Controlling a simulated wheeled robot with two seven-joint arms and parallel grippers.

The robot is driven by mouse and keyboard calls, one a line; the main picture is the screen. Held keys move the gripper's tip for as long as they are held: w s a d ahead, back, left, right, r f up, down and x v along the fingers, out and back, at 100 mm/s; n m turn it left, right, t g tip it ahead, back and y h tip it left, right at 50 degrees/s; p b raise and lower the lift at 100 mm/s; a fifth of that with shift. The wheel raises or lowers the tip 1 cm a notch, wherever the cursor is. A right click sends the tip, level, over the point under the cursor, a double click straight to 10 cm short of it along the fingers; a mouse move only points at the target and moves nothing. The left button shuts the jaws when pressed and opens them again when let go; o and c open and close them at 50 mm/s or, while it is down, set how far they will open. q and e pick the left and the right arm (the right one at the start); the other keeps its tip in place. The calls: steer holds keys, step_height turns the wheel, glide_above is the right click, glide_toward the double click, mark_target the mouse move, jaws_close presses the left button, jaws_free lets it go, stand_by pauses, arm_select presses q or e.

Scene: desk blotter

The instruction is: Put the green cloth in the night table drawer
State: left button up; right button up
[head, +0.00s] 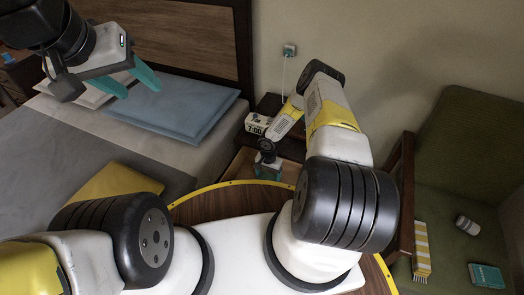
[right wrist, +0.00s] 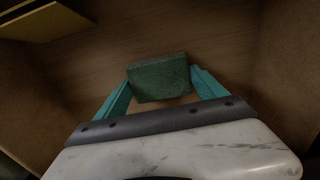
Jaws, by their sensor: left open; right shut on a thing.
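The green cloth (right wrist: 160,78) is a small, dark green folded block between the teal fingers of my right gripper (right wrist: 160,88), which is shut on it. Around and beneath them in the right wrist view is the brown wooden inside of the drawer (right wrist: 225,45). In the head view my right gripper (head: 268,169) reaches down into the open night table drawer (head: 239,164), and the cloth is hard to make out there. Whether the cloth touches the drawer floor I cannot tell. My left gripper (head: 132,84) is open and empty above the bed.
A clock (head: 257,124) reading 7:00 stands on the night table beside my right arm. The bed with a blue pillow (head: 180,105) is at left. A green armchair (head: 450,150) at right holds a striped yellow item, a small cylinder and a teal book (head: 487,275).

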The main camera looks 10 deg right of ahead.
steer(key=o, duration=1.4)
step_height(320, 180, up, 12)
step_height(320, 180, up, 17)
steer(key=n+t+h, duration=0.1)
glide_above(268, 177)
steer(key=w+d, duration=0.3)
steer(key=w, duration=0.1)
step_height(268, 177, up, 10)
steer(key=s+d+n, duration=0.1)
steer(key=s+r+n+t, duration=0.1)
steer(key=s+r, duration=0.3)
steer(key=r, duration=0.5)
steer(key=s+r+n+t, duration=0.1)
steer(key=s+r, duration=0.3)
steer(key=r, duration=0.5)
steer(key=s+a+r+n+t+y, duration=0.1)
steer(key=s+a+r, duration=0.1)
steer(key=s+r, duration=0.2)
steer(key=s+a+r+n+t+y, duration=0.1)
steer(key=s+a+r, duration=0.1)
steer(key=s, duration=0.6)
steer(key=s+a+r+n+t+y, duration=0.1)
steer(key=s+a+r, duration=0.1)
steer(key=s+r, duration=0.3)
steer(key=shift+s+r, duration=0.15)
steer(key=shift+s, duration=0.4)
steer(key=shift+s+r, duration=0.15)
steer(key=shift+s, duration=0.35)
